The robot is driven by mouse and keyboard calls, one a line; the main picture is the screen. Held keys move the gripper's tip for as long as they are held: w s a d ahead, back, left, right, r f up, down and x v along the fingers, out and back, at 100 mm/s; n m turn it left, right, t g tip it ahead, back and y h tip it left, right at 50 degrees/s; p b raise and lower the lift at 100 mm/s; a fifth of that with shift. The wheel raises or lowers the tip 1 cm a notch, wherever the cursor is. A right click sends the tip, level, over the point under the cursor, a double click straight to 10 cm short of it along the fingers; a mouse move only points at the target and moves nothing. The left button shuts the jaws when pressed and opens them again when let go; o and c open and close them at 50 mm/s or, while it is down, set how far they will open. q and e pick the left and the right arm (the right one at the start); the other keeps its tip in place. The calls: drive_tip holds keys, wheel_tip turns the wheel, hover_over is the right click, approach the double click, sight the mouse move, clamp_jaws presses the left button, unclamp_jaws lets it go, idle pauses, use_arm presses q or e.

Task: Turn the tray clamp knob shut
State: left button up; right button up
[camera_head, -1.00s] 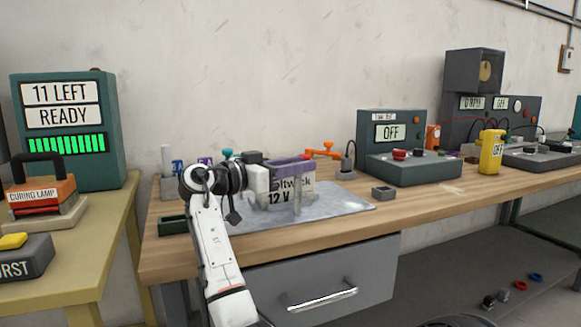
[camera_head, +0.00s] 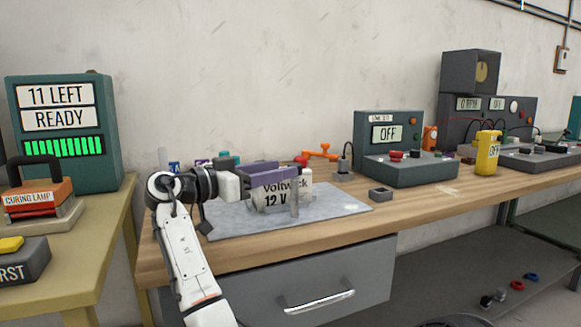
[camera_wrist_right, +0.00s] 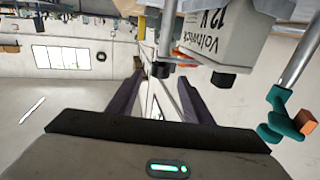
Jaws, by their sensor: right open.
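A grey battery (camera_head: 268,196) marked "Voltwick 12 V" stands on a grey mat or tray (camera_head: 340,208) on the wooden bench. It appears upside down in the right wrist view (camera_wrist_right: 222,40), with a black cap (camera_wrist_right: 222,78). A teal knob-like part with an orange end (camera_wrist_right: 280,112) tops a metal post at the right there; I cannot tell for sure if it is the clamp knob. Teal also shows behind my gripper in the head view (camera_head: 229,157). My right gripper (camera_head: 288,170) is open, with purple fingers and nothing visible between them (camera_wrist_right: 162,85). My left gripper is out of view.
A metal post (camera_head: 295,203) stands at the battery's front right. A red cap (camera_head: 301,161) and an orange part (camera_head: 320,154) lie beyond it. A small grey box (camera_head: 380,195) and a power unit reading OFF (camera_head: 390,150) stand to the right. The front bench strip is clear.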

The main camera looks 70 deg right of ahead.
drive_tip(key=shift+v, duration=2.3)
